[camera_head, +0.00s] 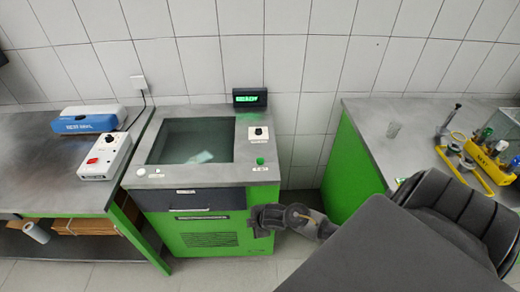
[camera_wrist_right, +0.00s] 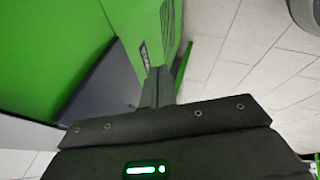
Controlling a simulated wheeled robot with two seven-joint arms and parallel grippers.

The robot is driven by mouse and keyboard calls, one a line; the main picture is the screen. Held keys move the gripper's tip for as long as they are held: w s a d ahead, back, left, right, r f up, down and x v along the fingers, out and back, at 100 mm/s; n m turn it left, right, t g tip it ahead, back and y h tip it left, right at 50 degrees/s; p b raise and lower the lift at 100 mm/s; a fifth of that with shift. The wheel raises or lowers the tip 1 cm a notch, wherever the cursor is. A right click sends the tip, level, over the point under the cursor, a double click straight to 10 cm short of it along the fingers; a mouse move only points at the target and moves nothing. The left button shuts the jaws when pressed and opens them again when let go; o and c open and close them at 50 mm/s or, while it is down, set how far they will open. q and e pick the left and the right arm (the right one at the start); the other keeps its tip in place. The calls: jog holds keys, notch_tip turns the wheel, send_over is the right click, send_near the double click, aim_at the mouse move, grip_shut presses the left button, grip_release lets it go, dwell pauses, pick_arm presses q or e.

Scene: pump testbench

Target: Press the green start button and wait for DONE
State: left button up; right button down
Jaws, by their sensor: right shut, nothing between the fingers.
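The green start button (camera_head: 260,161) sits on the right front corner of the top of the pump testbench (camera_head: 177,187). The display (camera_head: 250,97) behind the bench is lit with green text that looks like READY. My right gripper (camera_head: 256,221) is in front of the bench's right side, below the level of the button and apart from it. In the right wrist view its fingers (camera_wrist_right: 158,85) are together and empty, near the green bench front. The button is not visible in the wrist view. My left gripper is in no view.
A dark knob (camera_head: 258,133) is on the bench top behind the button. A white box with a red switch (camera_head: 105,157) and a blue case (camera_head: 88,120) stand on the left table. A yellow rack (camera_head: 487,160) is on the right table. Floor shows between the benches.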

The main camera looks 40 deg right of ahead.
aim_at(261, 161)
jog(key=w+d+r+n, duration=0.1)
jog(key=w+r+n, duration=0.1)
jog(key=r, duration=0.3)
jog(key=w+d+r+n+t+p, duration=0.1)
jog(key=w+r+n, duration=0.2)
jog(key=w+r, duration=0.1)
jog(key=w+d+r+n, duration=0.2)
jog(key=w+r, duration=0.1)
jog(key=r, duration=0.4)
jog(key=shift+d+n+t, duration=0.1)
jog(key=shift+n+t, duration=0.2)
jog(key=shift+t, duration=0.1)
jog(key=w+d+r+n, duration=0.1)
jog(key=d, duration=0.1)
jog(key=w+d+r+n, duration=0.1)
jog(key=r, duration=0.1)
jog(key=w+d+r+n, duration=0.1)
jog(key=d, duration=0.1)
jog(key=shift+w+d+r+n+h+p, duration=0.25)
jog(key=shift+d+r+n+h+p, duration=0.05)
jog(key=shift+r+p, duration=0.1)
jog(key=w+d+r+n, duration=0.1)
jog(key=d+r+n, duration=0.1)
jog(key=d+r, duration=0.3)
jog(key=shift+w+d+n+h, duration=0.15)
jog(key=shift+d+n+h, duration=0.25)
jog(key=shift+d, duration=0.25)
notch_tip(261, 161, down, 9)
jog(key=b, duration=0.7)
jog(key=shift+b, duration=0.3)
